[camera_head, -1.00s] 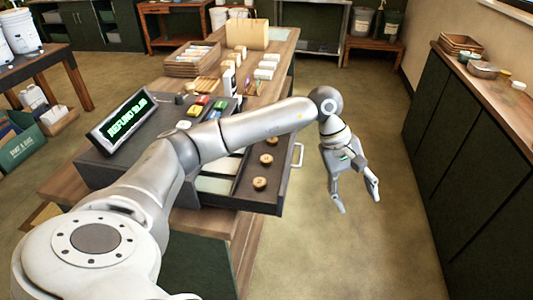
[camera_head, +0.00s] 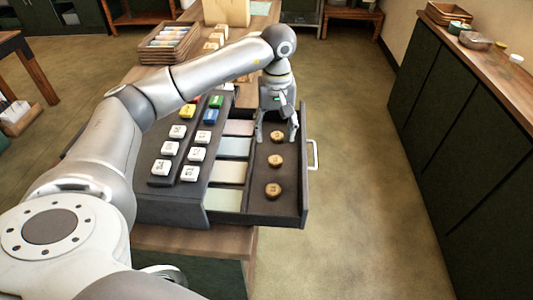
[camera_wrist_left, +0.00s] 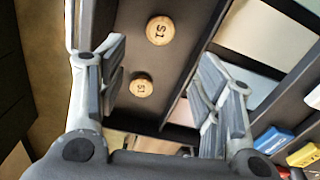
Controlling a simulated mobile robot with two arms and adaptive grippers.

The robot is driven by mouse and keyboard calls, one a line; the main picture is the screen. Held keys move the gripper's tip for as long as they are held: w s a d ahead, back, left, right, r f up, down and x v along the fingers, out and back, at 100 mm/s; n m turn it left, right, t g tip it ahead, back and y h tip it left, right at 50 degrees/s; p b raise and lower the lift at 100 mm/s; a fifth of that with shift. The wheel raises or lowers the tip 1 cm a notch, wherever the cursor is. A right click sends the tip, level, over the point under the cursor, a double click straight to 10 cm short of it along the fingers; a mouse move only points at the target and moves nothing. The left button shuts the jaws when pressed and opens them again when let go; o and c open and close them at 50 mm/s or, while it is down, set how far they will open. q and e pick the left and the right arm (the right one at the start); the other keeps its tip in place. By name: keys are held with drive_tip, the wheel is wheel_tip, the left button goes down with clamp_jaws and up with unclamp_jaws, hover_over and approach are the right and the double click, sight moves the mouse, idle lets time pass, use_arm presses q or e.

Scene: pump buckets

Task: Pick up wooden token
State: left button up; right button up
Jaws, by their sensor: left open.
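Several round wooden tokens lie in the right-hand compartment of the open cash drawer (camera_head: 255,215). Three show in a row in the head view: a far one (camera_head: 277,136), a middle one (camera_head: 275,160) and a near one (camera_head: 273,190). My left gripper (camera_head: 277,133) points down over the far end of that compartment, its open fingers to either side of the far token. In the left wrist view, two tokens marked "S1", an upper one (camera_wrist_left: 160,30) and a lower one (camera_wrist_left: 141,84), show between the spread, empty fingers (camera_wrist_left: 160,100). My right gripper is out of view.
The register's keys (camera_head: 180,150) stand left of the drawer, beside note compartments with pale slips (camera_head: 229,172). The drawer handle (camera_head: 314,155) sticks out to the right. A tray of rolls (camera_head: 168,42) stands behind. A dark cabinet (camera_head: 440,110) lines the right; the floor between is free.

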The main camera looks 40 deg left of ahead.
sight(275, 158)
use_arm(q)
drive_tip(key=f, duration=0.1)
drive_tip(key=d+f, duration=0.1)
drive_tip(key=f, duration=0.1)
drive_tip(key=shift+s+d+p, duration=0.15)
drive_tip(key=shift+p, duration=0.15)
drive_tip(key=shift+f, duration=0.25)
drive_tip(key=f, duration=0.1)
drive_tip(key=f+p, duration=0.1)
drive_tip(key=f, duration=0.1)
drive_tip(key=f+p, duration=0.1)
drive_tip(key=shift+s+a+f, duration=0.15)
drive_tip(key=shift+a+f, duration=0.05)
drive_tip(key=shift+a, duration=0.15)
drive_tip(key=shift+d+f, duration=0.1)
drive_tip(key=shift+f, duration=0.35)
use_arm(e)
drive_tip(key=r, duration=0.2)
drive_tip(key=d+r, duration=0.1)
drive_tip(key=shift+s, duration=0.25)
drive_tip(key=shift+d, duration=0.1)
use_arm(q)
drive_tip(key=c, duration=0.8)
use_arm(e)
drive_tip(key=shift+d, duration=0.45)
